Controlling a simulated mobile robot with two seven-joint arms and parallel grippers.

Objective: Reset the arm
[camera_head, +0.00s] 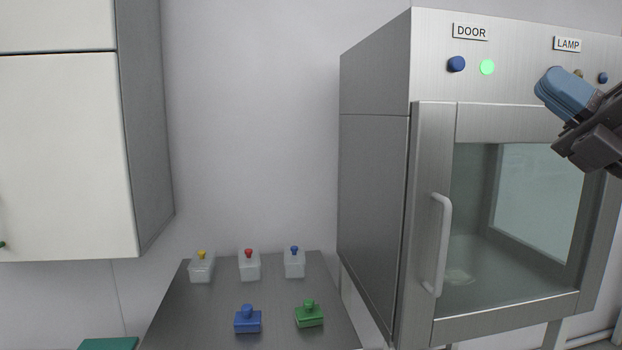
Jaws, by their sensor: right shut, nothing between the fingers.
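My right gripper (568,94) comes in from the right edge, with blue fingers that are closed together and hold nothing. It is in front of the upper right of the steel cabinet (375,180), close to the LAMP label (567,44) and its small knobs, one of them blue (603,78). I cannot tell whether the gripper touches the panel. The glass door (433,120) with its white handle (443,245) looks shut. A green light (487,67) glows beside a blue button (456,64) under the DOOR label (470,31). My left gripper is not in view.
A steel table (270,294) holds clear containers with yellow (202,254), red (249,252) and blue (294,250) knobs. A blue block (248,320) and a green block (309,315) stand in front of them. A white wall cupboard (65,155) hangs at left.

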